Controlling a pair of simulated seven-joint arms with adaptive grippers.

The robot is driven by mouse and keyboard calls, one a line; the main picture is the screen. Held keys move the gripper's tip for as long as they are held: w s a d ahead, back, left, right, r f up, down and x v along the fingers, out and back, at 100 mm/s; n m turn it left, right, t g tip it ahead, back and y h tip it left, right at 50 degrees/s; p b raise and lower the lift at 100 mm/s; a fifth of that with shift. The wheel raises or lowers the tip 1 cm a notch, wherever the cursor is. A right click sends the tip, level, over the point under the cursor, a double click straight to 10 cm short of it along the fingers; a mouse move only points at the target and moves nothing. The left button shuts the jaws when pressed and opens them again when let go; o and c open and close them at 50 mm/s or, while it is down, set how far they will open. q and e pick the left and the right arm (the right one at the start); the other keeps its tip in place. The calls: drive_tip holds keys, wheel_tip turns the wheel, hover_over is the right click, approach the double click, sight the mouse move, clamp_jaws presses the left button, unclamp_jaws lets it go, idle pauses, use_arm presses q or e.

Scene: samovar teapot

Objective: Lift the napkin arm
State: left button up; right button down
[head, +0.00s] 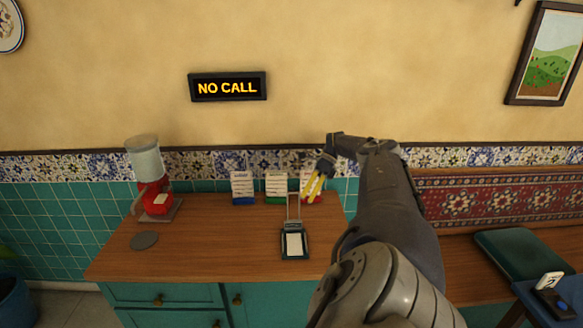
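A napkin holder (294,245) with a dark base and a white napkin stack stands on the wooden counter, in the middle of the head view. Its thin metal napkin arm (293,208) shows as a narrow frame behind the stack, seemingly standing up off the napkins. My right gripper (314,187), with yellow fingers, is just right of and above the top of that frame, in front of the red box. I see no clear contact between them. The fingers look close together, but whether they are shut is too small to tell. My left gripper is out of view.
Blue (243,188), green (276,187) and red (311,196) boxes stand along the tiled wall. A red dispenser with a pale jar (153,182) and a grey disc (144,240) are on the left. The counter (215,235) between is clear. A lit "NO CALL" sign (227,87) hangs above.

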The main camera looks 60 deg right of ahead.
drive_tip(key=shift+d, duration=0.2)
drive_tip(key=shift+r, duration=0.1)
idle(0.4)
wheel_tip(320, 180, up, 10)
idle(0.6)
idle(0.3)
